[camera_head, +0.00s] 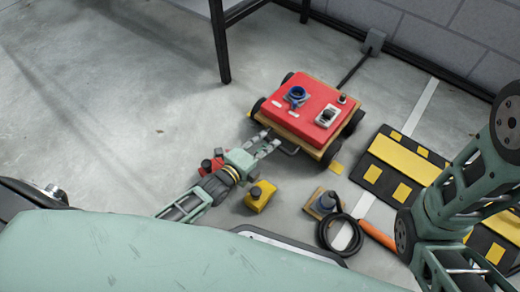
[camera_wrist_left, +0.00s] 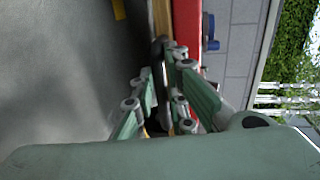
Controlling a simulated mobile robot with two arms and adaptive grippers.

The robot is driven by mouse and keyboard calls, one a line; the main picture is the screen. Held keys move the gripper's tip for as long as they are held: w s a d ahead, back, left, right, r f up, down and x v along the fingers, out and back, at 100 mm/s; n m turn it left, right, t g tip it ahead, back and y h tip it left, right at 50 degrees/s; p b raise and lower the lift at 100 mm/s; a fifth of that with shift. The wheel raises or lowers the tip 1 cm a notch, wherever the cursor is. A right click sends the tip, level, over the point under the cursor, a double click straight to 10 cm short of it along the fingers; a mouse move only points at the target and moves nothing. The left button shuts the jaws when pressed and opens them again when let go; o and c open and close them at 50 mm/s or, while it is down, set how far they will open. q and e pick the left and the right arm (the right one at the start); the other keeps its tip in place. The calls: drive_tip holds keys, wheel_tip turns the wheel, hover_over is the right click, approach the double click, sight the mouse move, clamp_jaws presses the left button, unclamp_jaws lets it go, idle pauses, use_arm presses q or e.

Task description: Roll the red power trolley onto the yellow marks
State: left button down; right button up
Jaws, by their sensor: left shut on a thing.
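The red power trolley (camera_head: 312,100) stands on the floor on black wheels, with a red top over a wooden base. A blue round socket and a grey switch sit on its top. My left gripper (camera_head: 272,144) is at its near side, shut on the dark handle (camera_head: 291,151). In the left wrist view the fingers (camera_wrist_left: 165,98) close around the dark handle bar (camera_wrist_left: 160,55), beside the red side (camera_wrist_left: 187,28). A yellow mark (camera_head: 336,168) lies on the floor just right of the trolley's near corner; other floor marks are not clear. My right gripper is out of view.
A black and yellow striped ramp (camera_head: 393,163) lies to the right. A yellow block (camera_head: 260,196), a red object (camera_head: 211,164), a wooden-based plug (camera_head: 323,203) and a coiled black cable (camera_head: 340,234) lie near me. A dark cable runs behind the trolley to a wall box (camera_head: 374,41). The left floor is clear.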

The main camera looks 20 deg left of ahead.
use_arm(q)
drive_tip(key=shift+f, duration=0.1)
drive_tip(key=c, duration=1.8)
unclamp_jaws()
drive_tip(key=shift+o, duration=0.2)
drive_tip(key=v, duration=1.2)
